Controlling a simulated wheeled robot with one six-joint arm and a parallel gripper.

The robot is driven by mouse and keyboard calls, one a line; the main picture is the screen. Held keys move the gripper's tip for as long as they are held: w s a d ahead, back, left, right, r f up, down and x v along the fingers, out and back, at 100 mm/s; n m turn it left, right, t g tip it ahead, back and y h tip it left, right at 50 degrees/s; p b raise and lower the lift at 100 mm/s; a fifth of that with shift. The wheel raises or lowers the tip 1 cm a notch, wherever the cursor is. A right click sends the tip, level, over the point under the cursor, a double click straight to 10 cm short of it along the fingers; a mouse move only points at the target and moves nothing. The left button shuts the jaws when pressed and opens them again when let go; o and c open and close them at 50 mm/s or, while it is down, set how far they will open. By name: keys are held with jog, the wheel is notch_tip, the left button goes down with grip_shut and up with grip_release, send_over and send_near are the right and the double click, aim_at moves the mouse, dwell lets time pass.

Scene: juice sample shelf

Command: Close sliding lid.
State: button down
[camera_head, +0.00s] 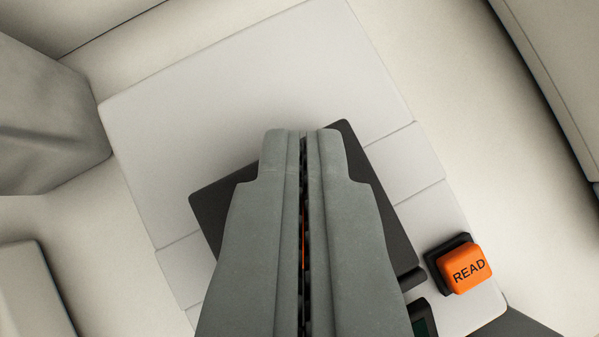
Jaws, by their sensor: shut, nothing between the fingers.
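My gripper (304,137) is shut and empty, with its two grey fingers pressed together in the middle of the view. Below the fingers lies a dark, flat square panel (220,197), which looks like the sliding lid, on a white device (250,90). The fingers hide most of the dark panel; its left corner, its top corner and its right edge show. I cannot tell whether the fingertips touch it. A small dark ridge (411,279) shows at the panel's lower right.
An orange button (468,268) marked READ sits on the device at the lower right. A dark screen (423,318) is partly hidden beside it. A grey block (45,120) stands at the left. The device's upper surface is clear.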

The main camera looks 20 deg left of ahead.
jog(key=shift+f, duration=0.2)
notch_tip(320, 180, up, 8)
jog(key=s, duration=0.2)
jog(key=shift+s+d+r, duration=0.25)
jog(key=shift+s+d, duration=0.05)
jog(key=shift+d, duration=0.15)
jog(key=shift+s, duration=0.1)
